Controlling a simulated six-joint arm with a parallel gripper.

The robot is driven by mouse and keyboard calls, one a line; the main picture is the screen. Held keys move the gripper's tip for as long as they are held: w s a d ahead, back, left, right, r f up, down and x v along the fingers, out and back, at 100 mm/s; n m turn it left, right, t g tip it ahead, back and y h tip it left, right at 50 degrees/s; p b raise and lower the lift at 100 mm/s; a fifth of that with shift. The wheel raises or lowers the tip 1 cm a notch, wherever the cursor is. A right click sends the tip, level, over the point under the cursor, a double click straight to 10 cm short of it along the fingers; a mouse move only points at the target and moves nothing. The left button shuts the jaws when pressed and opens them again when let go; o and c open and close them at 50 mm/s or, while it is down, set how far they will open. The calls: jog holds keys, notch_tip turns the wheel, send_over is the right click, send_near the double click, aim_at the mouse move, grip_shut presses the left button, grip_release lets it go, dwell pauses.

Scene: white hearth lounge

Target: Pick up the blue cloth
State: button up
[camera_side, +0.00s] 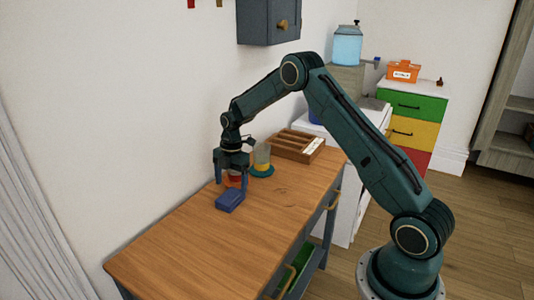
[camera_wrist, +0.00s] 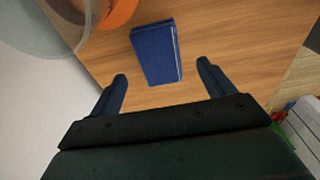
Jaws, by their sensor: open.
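The blue cloth (camera_side: 230,201) is a folded block lying flat on the wooden tabletop, near its wall-side edge. In the wrist view the cloth (camera_wrist: 157,53) lies beyond the fingertips, roughly centred between them, with a pale line along its right side. My gripper (camera_side: 231,184) points down above the tabletop close to the cloth. In the wrist view my gripper (camera_wrist: 162,78) has its two fingers spread wide with nothing between them. I cannot tell the exact height of the fingertips over the table.
An orange-red item (camera_side: 235,180) and a clear container with a yellow band (camera_side: 262,158) stand behind the gripper. A wooden divided tray (camera_side: 290,147) sits at the table's far end. The white wall is close on the left. The near tabletop (camera_side: 190,250) is bare.

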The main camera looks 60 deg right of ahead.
aim_at(231, 196)
jog(key=shift+f, duration=0.15)
jog(key=shift+a+f, duration=0.2)
jog(key=shift+f, duration=1.1)
jog(key=shift+a+f, duration=0.15)
jog(key=shift+f, duration=1.1)
jog(key=c, duration=1.1)
